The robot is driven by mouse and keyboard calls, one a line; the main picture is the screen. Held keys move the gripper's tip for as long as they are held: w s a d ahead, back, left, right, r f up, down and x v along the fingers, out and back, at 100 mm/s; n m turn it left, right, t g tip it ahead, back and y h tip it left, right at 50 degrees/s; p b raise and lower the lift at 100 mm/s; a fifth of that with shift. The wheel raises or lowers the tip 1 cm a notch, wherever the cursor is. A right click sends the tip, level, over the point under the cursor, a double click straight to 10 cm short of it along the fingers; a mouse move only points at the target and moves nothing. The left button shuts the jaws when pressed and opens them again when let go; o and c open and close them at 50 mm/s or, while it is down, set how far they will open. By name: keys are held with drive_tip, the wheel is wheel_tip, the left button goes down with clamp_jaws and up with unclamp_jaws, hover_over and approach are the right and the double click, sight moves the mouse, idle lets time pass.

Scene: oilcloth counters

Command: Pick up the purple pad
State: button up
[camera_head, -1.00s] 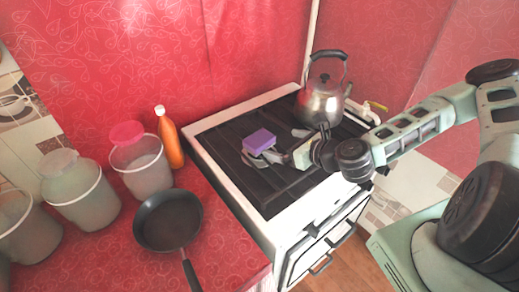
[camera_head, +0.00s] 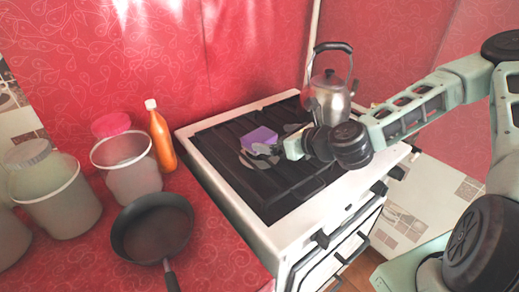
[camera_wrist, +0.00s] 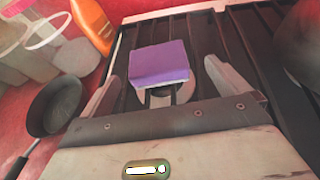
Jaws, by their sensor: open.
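The purple pad (camera_head: 259,139) is a small block with a pale lower edge. It sits over the dark stove top, left of my gripper (camera_head: 272,152). In the wrist view the purple pad (camera_wrist: 159,64) lies ahead of the palm, toward the far end of the fingers. My gripper (camera_wrist: 163,85) is open, with one pale finger on each side and the pad in line with the gap between them. The pad is not clamped. A grey piece partly shows under it, and I cannot tell whether the fingers touch the pad.
A metal kettle (camera_head: 330,98) stands on the stove (camera_head: 222,190) behind my gripper. On the red counter to the left are a black frying pan (camera_head: 152,230), an orange bottle (camera_head: 161,138) and several jars, one with a pink lid (camera_head: 111,125). The stove's front left area is clear.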

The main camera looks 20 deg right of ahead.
sight(265, 139)
drive_tip(key=shift+f+p+x, duration=0.1)
drive_tip(key=shift+p+x, duration=0.05)
drive_tip(key=shift+x, duration=1.55)
drive_tip(key=shift+f+p+x, duration=0.15)
drive_tip(key=shift+x, duration=1.6)
drive_tip(key=shift+s+a, duration=0.2)
drive_tip(key=c, duration=0.9)
